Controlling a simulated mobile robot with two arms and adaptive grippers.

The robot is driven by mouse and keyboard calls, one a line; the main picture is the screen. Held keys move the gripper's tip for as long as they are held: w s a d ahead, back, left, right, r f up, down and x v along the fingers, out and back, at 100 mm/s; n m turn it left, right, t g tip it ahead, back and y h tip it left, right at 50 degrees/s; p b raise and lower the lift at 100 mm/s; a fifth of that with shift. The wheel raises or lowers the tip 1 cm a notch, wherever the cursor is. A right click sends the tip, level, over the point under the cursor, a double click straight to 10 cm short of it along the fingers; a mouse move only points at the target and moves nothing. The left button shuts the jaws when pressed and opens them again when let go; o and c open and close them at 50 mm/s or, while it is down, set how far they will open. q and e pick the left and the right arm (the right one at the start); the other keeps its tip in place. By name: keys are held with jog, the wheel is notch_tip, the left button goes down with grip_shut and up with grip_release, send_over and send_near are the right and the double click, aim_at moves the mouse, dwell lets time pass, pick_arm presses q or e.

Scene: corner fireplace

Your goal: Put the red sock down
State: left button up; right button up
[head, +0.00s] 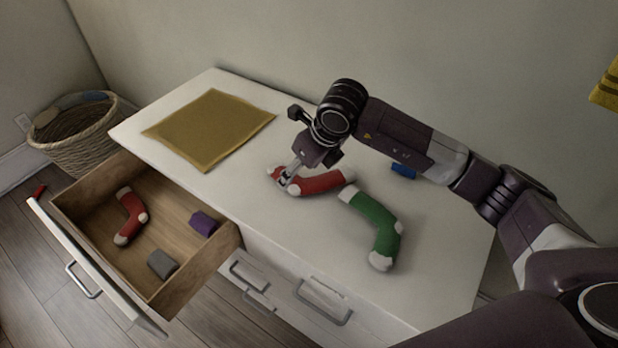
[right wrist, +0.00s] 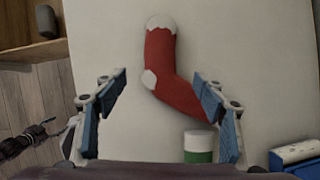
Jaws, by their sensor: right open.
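A red sock (head: 318,183) with white ends and heel lies on the white dresser top, in front of the wall. My right gripper (head: 287,180) is over its left part in the head view and hides some of it. In the right wrist view the same red sock (right wrist: 162,60) lies flat beyond and between the spread blue fingers of my right gripper (right wrist: 162,88), which is open and does not grip it. Another red sock (head: 131,213) lies in the open drawer.
A green sock (head: 374,226) lies right beside the red one. A mustard cloth (head: 209,128) is at the top's left, and a blue object (head: 403,171) is behind the socks. The open drawer (head: 85,230) also holds purple (head: 203,223) and grey (head: 162,263) items. A basket (head: 78,140) stands left.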

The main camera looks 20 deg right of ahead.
aim_at(294, 180)
jog(key=p+x, duration=0.1)
jog(key=x, duration=0.3)
jog(key=shift+w+a+f, duration=0.1)
jog(key=shift+f, duration=0.05)
jog(key=shift+c, duration=0.2)
jog(key=c, duration=1)
jog(key=shift+c, duration=0.2)
